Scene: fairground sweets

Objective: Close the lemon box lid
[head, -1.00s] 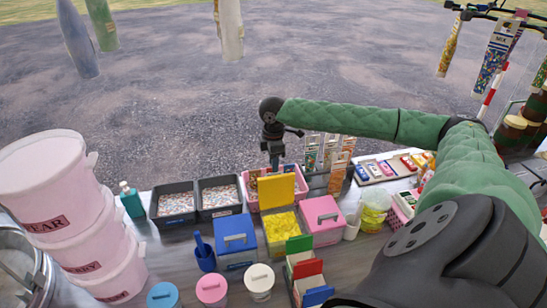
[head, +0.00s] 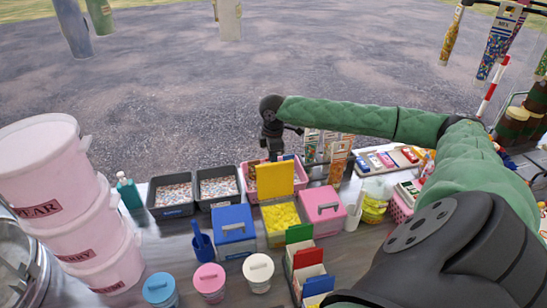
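The lemon box (head: 272,238) stands in the row of boxes on the table, filled with yellow sweets. Its yellow lid (head: 276,180) stands open and upright at the back edge of the box. My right gripper (head: 275,157) points down just behind the top of the lid. The lid and the pink crate crowd its fingertips, so I cannot tell whether they are apart or touch the lid. My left gripper is out of view.
A blue-lidded box (head: 235,222) stands left of the lemon box and a pink-lidded box (head: 323,208) right of it. A pink crate (head: 298,172) lies behind. Card holders (head: 308,265) and small tubs (head: 209,281) stand in front. Pink buckets (head: 62,205) are stacked at left.

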